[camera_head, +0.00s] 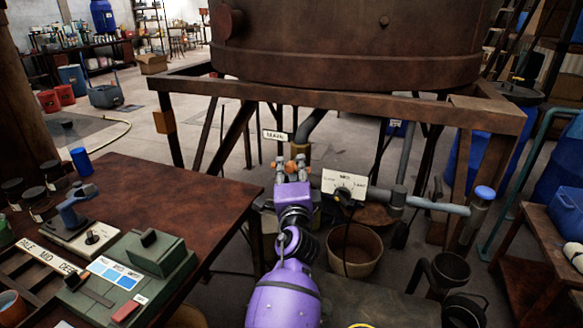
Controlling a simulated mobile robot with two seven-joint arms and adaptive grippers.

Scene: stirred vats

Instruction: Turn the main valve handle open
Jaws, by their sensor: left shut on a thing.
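The MAIN label (275,135) hangs on the frame under the big rusty vat, beside a dark bent pipe. Just below it is the main valve handle (290,164), of which only small orange parts show. My purple left gripper (292,172) reaches forward from the bottom of the view, and its fingers are shut on the handle. The fingers and wrist hide most of the handle and the valve body, so I cannot tell how far the handle is turned. My right gripper is not in view.
A white dial plate (344,186) with a dark knob sits close right of my gripper. A grey pipe (435,206) runs right from it. A bucket (352,249) stands below. A rusty table (165,190) with a green box (152,253) is at the left.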

